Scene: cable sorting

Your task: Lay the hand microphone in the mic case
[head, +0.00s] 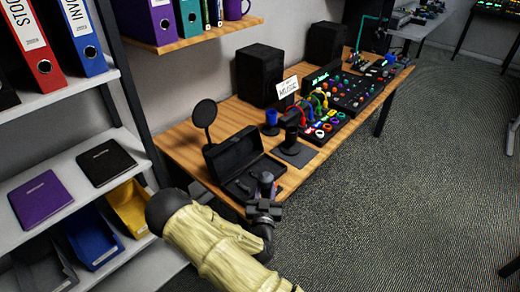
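The mic case (228,157) is a black box on the near end of the wooden table, with its lid raised at the back left and its dark inside showing. My gripper (265,182) is over the right front part of the case, pointing away from me. Dark and faintly purple shapes are between or beside its fingers, too small to tell apart. I cannot tell whether it holds the hand microphone or whether it is open or shut. I cannot make out the hand microphone for sure. The gripper and wrist hide part of the case's front.
A round black disc on a stem (204,114) rises behind the case. A black stand (291,132) and a blue cup (271,117) are close to its right. A mixer with coloured cables (322,122) and speakers (259,73) are farther back. A shelf (140,158) is at left; the carpet at right is clear.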

